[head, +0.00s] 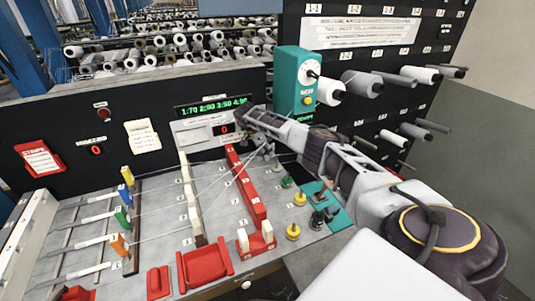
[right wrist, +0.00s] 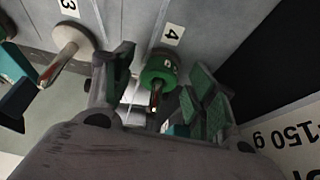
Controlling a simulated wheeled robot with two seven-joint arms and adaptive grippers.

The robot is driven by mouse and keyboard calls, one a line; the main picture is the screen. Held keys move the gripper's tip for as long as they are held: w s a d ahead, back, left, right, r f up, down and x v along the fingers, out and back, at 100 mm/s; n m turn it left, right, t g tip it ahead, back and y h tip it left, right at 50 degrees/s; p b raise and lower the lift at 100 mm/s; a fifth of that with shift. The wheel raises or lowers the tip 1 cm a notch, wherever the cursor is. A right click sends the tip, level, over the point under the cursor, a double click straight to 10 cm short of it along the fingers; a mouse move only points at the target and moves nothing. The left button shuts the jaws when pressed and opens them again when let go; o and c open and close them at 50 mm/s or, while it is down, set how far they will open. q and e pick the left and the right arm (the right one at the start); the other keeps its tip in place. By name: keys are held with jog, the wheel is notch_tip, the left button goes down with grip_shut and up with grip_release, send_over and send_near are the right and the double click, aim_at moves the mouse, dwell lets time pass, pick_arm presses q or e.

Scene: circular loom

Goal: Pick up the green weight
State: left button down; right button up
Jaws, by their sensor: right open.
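The green weight (right wrist: 160,72) is a short green disc with a metal stem, beside the label 4 in the right wrist view. My right gripper (right wrist: 158,92) is open, with one finger to the left of the green weight and one to the right. The fingers look apart from it. In the head view my right gripper (head: 256,121) is in front of the back panel, below the green display. A green round piece (head: 287,182) lies on the table there; I cannot tell whether it is the same weight. My left gripper is not in view.
A pale weight (right wrist: 73,40) stands beside label 3, left of my gripper. Yellow pieces (head: 299,199) and dark pieces on a teal plate (head: 343,218) are on the table. A red bar (head: 246,188) and a teal box (head: 294,85) stand close to my right arm.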

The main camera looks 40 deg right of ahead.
jog(key=shift+c, duration=0.5)
jog(key=c, duration=0.9)
jog(key=shift+r, duration=0.15)
jog(key=shift+c, duration=0.2)
notch_tip(320, 180, up, 10)
jog(key=b, duration=0.1)
jog(key=o, duration=0.4)
jog(key=c, duration=0.6)
jog(key=shift+f, duration=0.2)
